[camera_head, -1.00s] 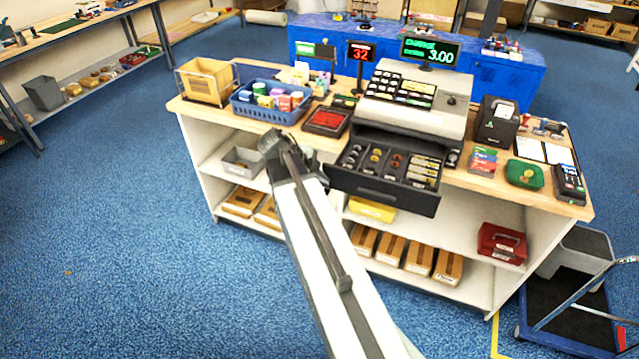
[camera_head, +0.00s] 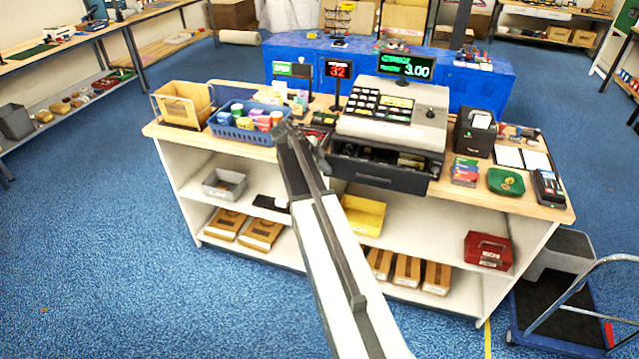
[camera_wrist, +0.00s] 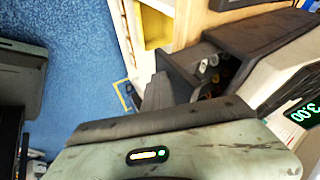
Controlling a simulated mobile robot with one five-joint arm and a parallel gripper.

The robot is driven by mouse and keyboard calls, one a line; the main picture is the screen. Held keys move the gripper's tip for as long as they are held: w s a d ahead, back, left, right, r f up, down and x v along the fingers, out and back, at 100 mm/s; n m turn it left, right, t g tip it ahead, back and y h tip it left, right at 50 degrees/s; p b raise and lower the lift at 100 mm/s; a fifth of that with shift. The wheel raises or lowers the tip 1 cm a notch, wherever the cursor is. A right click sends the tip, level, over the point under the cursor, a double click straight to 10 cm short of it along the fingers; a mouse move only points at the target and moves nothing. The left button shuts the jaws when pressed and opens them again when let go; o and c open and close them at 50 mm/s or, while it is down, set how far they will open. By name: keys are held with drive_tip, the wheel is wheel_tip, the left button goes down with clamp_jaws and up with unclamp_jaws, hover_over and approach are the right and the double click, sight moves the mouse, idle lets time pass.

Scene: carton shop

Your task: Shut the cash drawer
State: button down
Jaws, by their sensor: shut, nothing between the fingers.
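The cash drawer (camera_head: 382,176) is dark grey and sticks out partway below the cash register (camera_head: 392,112) on the counter. A strip of its inside shows between its front and the register. In the wrist view the drawer (camera_wrist: 262,34) shows at upper right, with part of its inside. My gripper (camera_head: 318,147) is shut and empty at the drawer's left end. In the wrist view my gripper (camera_wrist: 157,90) is close to the drawer's dark edge; I cannot tell whether they touch.
A blue basket of goods (camera_head: 246,136) and a card box (camera_head: 183,104) stand left on the counter. A card holder (camera_head: 474,137) and a green dish (camera_head: 506,182) stand right. A yellow bin (camera_head: 362,215) lies on the shelf below. A trolley (camera_head: 560,310) stands at right.

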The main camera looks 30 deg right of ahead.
drive_tip(key=w+d, duration=0.6)
drive_tip(key=shift+w+d, duration=0.25)
drive_tip(key=shift+d, duration=0.1)
drive_tip(key=shift+w+d, duration=0.1)
drive_tip(key=shift+d, duration=0.05)
drive_tip(key=shift+r, duration=0.1)
drive_tip(key=s+a, duration=0.3)
drive_tip(key=shift+a, duration=0.2)
drive_tip(key=p+v, duration=0.8)
drive_tip(key=v, duration=0.1)
drive_tip(key=shift+a+r, duration=0.3)
